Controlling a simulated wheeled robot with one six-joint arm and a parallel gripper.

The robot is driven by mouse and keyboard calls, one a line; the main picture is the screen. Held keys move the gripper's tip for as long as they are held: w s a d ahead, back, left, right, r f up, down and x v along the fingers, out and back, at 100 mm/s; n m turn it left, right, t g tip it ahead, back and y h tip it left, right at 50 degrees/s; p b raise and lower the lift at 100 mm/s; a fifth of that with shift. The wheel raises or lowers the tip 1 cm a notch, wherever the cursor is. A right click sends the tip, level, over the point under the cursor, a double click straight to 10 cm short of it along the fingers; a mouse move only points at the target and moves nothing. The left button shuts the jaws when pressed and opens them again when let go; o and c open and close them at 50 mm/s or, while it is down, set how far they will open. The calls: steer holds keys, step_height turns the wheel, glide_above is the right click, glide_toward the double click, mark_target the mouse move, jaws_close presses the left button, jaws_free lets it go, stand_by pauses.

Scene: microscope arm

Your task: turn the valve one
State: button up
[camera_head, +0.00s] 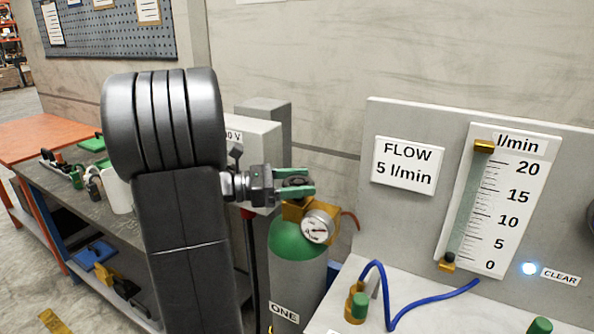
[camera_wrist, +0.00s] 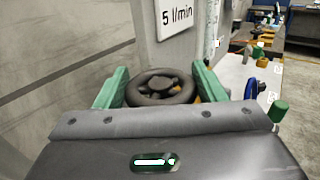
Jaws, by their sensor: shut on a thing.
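The gas cylinder marked ONE (camera_head: 297,285) stands in the middle of the head view. It has a green shoulder, a brass valve body (camera_head: 293,211) and a round gauge (camera_head: 318,227). My gripper (camera_head: 296,183) is at the top of the valve. In the wrist view the black valve handwheel (camera_wrist: 160,88) lies between the two green fingers, and my gripper (camera_wrist: 161,74) is shut on its rim. In the head view the fingers mostly hide the wheel. The flow meter (camera_head: 497,200) has a dark float near 0.
A sign (camera_head: 407,165) reads FLOW 5 l/min. A lamp (camera_head: 530,268) labelled CLEAR is lit. A blue hose (camera_head: 378,285) runs over the bench right of the cylinder. A grey box (camera_head: 258,150) stands behind the gripper. A workbench (camera_head: 65,185) with tools is at left.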

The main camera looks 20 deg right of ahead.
steer(key=m+g+p, duration=0.1)
steer(key=m+g+y+p, duration=0.1)
steer(key=g, duration=0.1)
steer(key=m+g+p, duration=0.1)
steer(key=p, duration=0.1)
steer(key=shift+r, duration=0.25)
steer(key=m+g+y+p, duration=0.2)
steer(key=g+p, duration=0.1)
steer(key=p, duration=0.1)
steer(key=shift+r, duration=0.1)
steer(key=m+g+y+p, duration=0.1)
steer(key=p, duration=0.3)
steer(key=shift+g, duration=0.3)
steer(key=shift+m+g+y+p, duration=0.4)
steer(key=shift+p, duration=0.85)
steer(key=shift+f+m+g+y+p, duration=0.35)
steer(key=shift+m+g+y+p, duration=0.2)
steer(key=shift+p, duration=0.75)
steer(key=o, duration=1)
steer(key=shift+d, duration=0.1)
steer(key=shift+f+n+t+h+b, duration=0.35)
steer(key=shift+n+t+h+b, duration=0.2)
steer(key=shift+b, duration=1.55)
